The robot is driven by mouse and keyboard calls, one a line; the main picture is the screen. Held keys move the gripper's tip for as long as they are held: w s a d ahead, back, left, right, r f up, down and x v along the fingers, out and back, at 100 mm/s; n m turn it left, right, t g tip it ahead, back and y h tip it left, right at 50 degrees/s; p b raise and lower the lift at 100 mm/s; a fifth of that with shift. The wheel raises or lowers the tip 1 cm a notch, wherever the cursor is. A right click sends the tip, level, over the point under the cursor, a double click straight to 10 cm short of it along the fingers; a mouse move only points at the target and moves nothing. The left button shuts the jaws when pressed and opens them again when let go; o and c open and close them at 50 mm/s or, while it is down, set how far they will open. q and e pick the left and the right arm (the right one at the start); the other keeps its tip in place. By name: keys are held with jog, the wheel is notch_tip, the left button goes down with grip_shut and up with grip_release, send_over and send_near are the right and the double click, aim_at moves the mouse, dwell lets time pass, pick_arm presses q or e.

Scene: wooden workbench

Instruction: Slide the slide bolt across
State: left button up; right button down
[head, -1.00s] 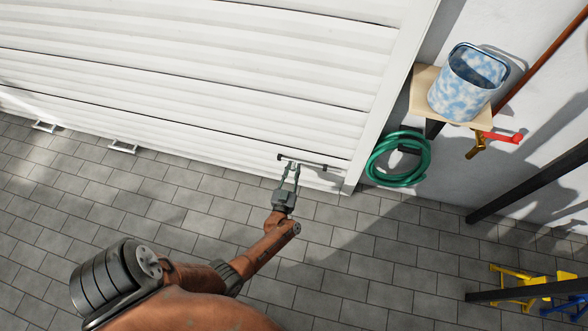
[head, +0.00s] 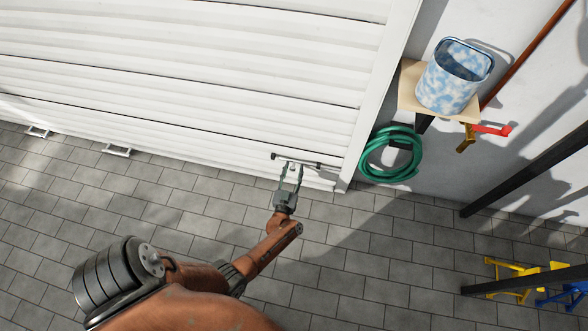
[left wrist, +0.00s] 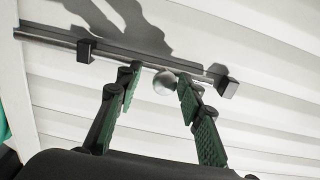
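The slide bolt (head: 310,163) is a thin dark metal bar low on the white slatted door (head: 230,95). In the left wrist view the bolt's rod (left wrist: 60,41) runs through dark brackets, and a round silver knob (left wrist: 164,85) sticks out from it. My left gripper (head: 291,168) is at the bolt. In the left wrist view its green-padded fingers (left wrist: 158,84) are apart, one on each side of the knob. The right finger is close to the knob; I cannot tell whether it touches. The left finger has a gap. My right gripper is not in view.
A blue-and-white bucket (head: 447,92) stands on a wooden shelf (head: 408,92) at the right. A green hose (head: 365,163) hangs below it. Dark posts (head: 520,172) and a yellow stand (head: 512,280) are further right. The paved floor (head: 160,200) before the door is clear.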

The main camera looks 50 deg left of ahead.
pick_arm(q)
jog(key=v, duration=0.7)
jog(key=shift+d, duration=0.15)
dwell(0.3)
